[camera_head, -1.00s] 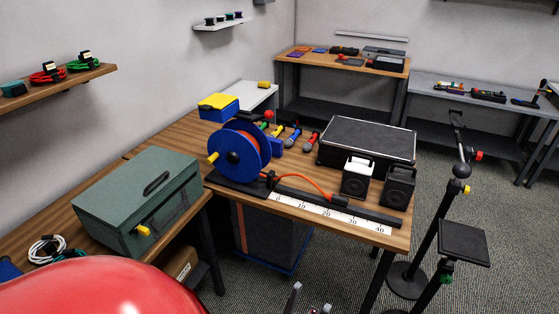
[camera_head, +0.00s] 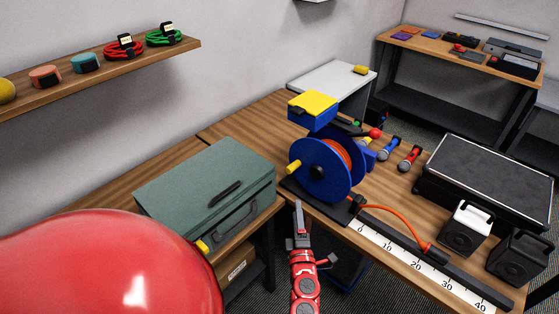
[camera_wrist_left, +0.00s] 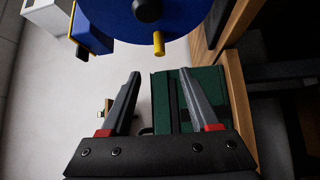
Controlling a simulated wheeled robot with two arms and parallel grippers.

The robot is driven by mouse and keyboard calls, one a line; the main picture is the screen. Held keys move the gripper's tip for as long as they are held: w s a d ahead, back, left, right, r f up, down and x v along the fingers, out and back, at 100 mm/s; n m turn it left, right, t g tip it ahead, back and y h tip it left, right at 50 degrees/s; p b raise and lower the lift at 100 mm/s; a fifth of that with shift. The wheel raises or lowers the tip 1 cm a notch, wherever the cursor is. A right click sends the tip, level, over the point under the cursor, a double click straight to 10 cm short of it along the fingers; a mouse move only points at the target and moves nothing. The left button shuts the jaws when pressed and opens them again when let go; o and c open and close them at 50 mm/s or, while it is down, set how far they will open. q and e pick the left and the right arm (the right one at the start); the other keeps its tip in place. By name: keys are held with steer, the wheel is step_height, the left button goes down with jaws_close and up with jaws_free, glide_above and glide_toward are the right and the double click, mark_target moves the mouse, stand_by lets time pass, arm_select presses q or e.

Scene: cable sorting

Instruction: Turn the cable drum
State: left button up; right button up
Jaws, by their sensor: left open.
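The cable drum (camera_head: 322,169) is a blue reel wound with orange cable, standing on a dark base on the wooden table. Its yellow crank handle (camera_head: 293,167) sticks out on the left of the near disc. An orange cable (camera_head: 400,222) runs from it to the right. My left gripper (camera_head: 298,212) is below and in front of the drum, apart from it, open and empty. In the left wrist view the open fingers (camera_wrist_left: 160,73) point toward the drum (camera_wrist_left: 125,18) and its yellow handle (camera_wrist_left: 158,44), which lies beyond the fingertips. My right gripper is not in view.
A green toolbox (camera_head: 207,180) stands left of the drum. A measuring strip (camera_head: 400,258), two small speakers (camera_head: 466,228) and a black case (camera_head: 485,178) are on the right. A blue box with a yellow lid (camera_head: 312,108) and several microphones (camera_head: 388,148) are behind.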

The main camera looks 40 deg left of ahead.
mark_target(292, 172)
arm_select(q)
steer(key=p+x, duration=0.2)
steer(key=x, duration=1.4)
steer(key=shift+a+r+p, duration=0.2)
steer(key=shift+p, duration=0.1)
jaws_close()
stand_by(0.5)
